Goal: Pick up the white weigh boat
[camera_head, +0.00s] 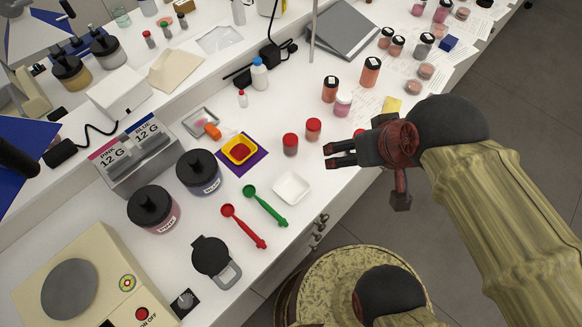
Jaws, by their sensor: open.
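The white weigh boat (291,188) is a small, shallow square dish. It lies on the white bench near its front edge, just right of the green scoop, and looks empty. My gripper (326,156) is open, with its two dark fingers pointing left. In the picture it is up and to the right of the weigh boat, apart from it. Nothing shows between the fingers. Its exact height above the bench is hard to tell from this view.
A red scoop (243,226) and a green scoop (265,206) lie left of the weigh boat. Two red-lidded jars (290,144) stand above it. A yellow dish (240,150) sits on a purple square. Large black-lidded jars (199,173) stand further left. The bench right of the weigh boat is clear.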

